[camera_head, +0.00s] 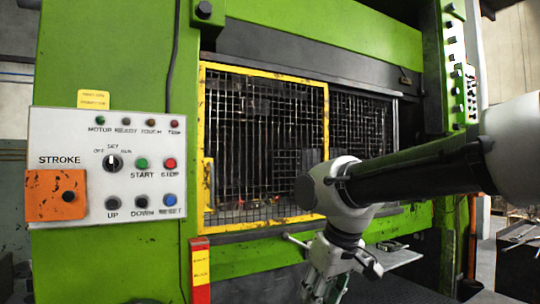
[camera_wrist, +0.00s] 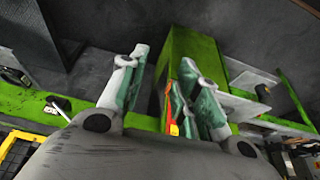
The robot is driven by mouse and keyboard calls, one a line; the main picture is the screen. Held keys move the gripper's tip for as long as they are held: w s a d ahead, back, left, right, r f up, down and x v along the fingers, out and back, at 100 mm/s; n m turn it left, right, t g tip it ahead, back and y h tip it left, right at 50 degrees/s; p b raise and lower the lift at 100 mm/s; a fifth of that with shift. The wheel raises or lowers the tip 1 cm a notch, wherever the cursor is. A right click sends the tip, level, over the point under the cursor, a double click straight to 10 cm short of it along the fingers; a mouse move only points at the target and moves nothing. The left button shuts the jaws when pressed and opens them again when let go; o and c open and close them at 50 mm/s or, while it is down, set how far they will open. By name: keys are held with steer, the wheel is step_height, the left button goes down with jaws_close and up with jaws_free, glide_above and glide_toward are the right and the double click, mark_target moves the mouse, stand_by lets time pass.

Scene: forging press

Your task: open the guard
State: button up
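The guard (camera_head: 264,75) is a mesh panel in a yellow frame. It stands upright across the left part of the press opening, with a yellow plate (camera_head: 208,185) on its left edge. Yellow framing and mesh (camera_wrist: 14,150) also show at the lower left of the wrist view. My gripper (camera_wrist: 163,62) points away from the wrist camera, its two green-grey fingers apart with nothing between them. In the head view it hangs low in front of the press, below the guard, partly cut off by the bottom edge.
A control panel (camera_head: 108,150) with buttons and a knob is on the left green column. A red and yellow post (camera_head: 200,270) stands below it. A pale rod (camera_head: 298,241) sticks out near the green sill. Dark mesh (camera_head: 362,120) covers the opening's right part, partly behind my arm.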

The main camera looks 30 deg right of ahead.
steer(key=m+t+y, duration=1)
steer(key=m+t, duration=0.1)
steer(key=m, duration=1.9)
glide_toward(213, 182)
steer(key=x, duration=1)
steer(key=shift+w, duration=0.3)
steer(key=shift+a, duration=0.1)
jaws_close()
